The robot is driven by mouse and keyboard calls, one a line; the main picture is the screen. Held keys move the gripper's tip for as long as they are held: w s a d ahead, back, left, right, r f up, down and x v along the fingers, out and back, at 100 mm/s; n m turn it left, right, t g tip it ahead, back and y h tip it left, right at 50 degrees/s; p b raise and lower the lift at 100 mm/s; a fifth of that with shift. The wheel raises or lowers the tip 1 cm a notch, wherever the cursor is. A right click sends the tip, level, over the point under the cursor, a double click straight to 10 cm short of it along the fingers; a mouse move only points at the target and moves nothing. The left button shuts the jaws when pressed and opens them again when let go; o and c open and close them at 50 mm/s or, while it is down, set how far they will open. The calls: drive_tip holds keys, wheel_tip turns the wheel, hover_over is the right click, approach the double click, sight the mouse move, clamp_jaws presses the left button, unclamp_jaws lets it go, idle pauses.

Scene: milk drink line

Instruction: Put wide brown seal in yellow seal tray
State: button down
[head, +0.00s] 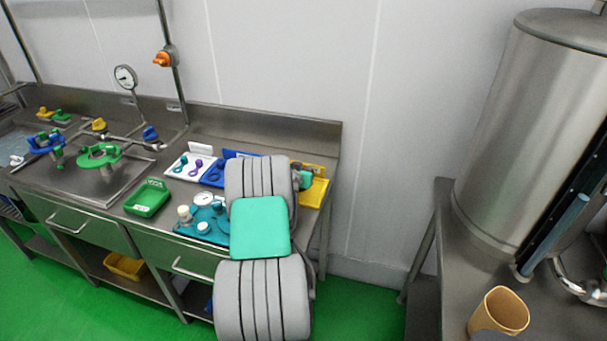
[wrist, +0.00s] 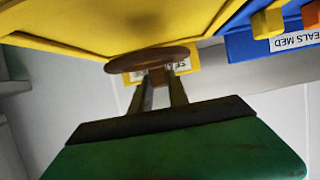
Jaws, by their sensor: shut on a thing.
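A wide brown seal (wrist: 150,61) shows in the wrist view as a flat disc seen nearly edge-on. My gripper (wrist: 160,78) is shut on it, with the two fingers meeting its underside in the picture. The yellow seal tray (wrist: 100,22) fills the top of the wrist view, right by the seal; I cannot tell whether they touch. The tray's label is partly hidden behind the seal. In the head view the yellow tray (head: 317,192) is at the right end of the steel counter, partly covered by my arm. The seal cannot be made out there.
On the counter are a white tray (head: 178,171) with rings, a green tray (head: 147,199) and a teal mat (head: 184,229) with small parts. The wall stands close behind.

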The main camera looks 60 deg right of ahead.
wheel_tip(320, 180, down, 3)
drive_tip(key=shift+r+p, duration=0.1)
drive_tip(key=shift+p, duration=0.4)
drive_tip(key=shift+f+b, duration=0.35)
drive_tip(key=c, duration=1.3)
unclamp_jaws()
drive_tip(key=shift+r, duration=0.1)
drive_tip(key=shift+r, duration=0.15)
